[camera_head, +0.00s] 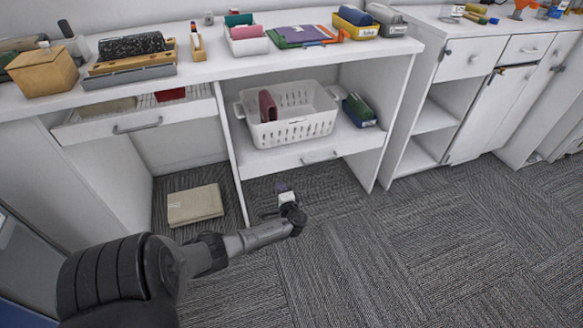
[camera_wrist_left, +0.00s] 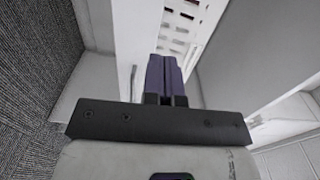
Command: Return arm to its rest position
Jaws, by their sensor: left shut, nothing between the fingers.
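My left arm reaches in from the lower left in the head view. Its gripper (camera_head: 283,188) is low over the carpet, in front of the desk's lower opening and below the shelf with the white basket. In the left wrist view my left gripper (camera_wrist_left: 166,62) shows its two purple fingers pressed together, with nothing between them. My right gripper is in neither view.
A white basket (camera_head: 291,130) with a dark red item stands on the shelf. A drawer (camera_head: 137,122) is pulled open at left. A beige box (camera_head: 195,205) lies on the carpet below it. Items cover the desktop (camera_head: 211,66). The carpet (camera_head: 400,260) at right is clear.

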